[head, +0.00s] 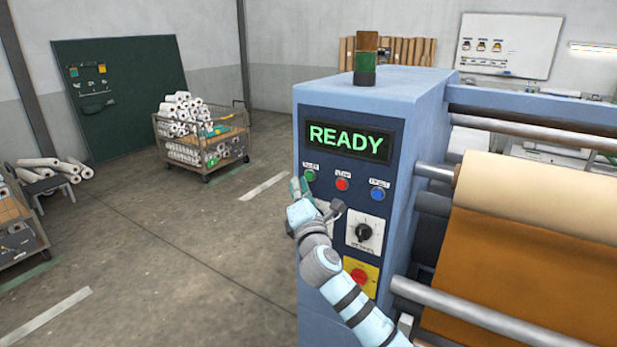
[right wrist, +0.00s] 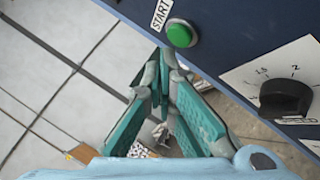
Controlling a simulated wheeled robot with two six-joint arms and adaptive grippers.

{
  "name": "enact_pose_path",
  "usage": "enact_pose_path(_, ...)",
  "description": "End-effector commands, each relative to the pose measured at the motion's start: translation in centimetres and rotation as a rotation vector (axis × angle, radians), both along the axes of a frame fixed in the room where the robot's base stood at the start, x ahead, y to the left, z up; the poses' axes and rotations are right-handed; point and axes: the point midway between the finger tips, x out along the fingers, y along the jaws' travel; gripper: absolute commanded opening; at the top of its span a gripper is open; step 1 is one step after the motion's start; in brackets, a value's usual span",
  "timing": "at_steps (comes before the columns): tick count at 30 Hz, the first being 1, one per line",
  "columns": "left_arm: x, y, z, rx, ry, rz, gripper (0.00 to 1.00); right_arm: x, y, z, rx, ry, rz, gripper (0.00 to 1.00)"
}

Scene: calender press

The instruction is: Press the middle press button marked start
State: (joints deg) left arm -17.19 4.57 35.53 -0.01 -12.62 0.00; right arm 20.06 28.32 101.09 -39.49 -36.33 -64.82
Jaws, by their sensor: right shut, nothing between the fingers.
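The green button (head: 309,175) sits on the blue panel below the READY display, leftmost in a row of three. In the right wrist view the green button (right wrist: 179,35) has a white START label (right wrist: 161,14) beside it. My right gripper (head: 297,184) is shut and empty, with its fingertips just below and left of the green button. In the right wrist view the closed fingertips (right wrist: 165,60) are close under the button; I cannot tell whether they touch it. The middle button (head: 342,184) is red, and its small label is hard to read. My left gripper is not in view.
A blue button (head: 377,193) is right of the red one. Below are a rotary dial (head: 363,233) and a red knob on a yellow plate (head: 360,276). The display (head: 347,139) reads READY. Rollers with brown sheet (head: 530,250) lie right.

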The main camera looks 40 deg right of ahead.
Motion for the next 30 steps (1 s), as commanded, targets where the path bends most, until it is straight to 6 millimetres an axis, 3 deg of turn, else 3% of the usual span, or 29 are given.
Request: enact_pose_path(30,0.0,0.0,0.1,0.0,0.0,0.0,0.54,0.3,-1.2,0.0,0.0,0.0,0.0,0.0)
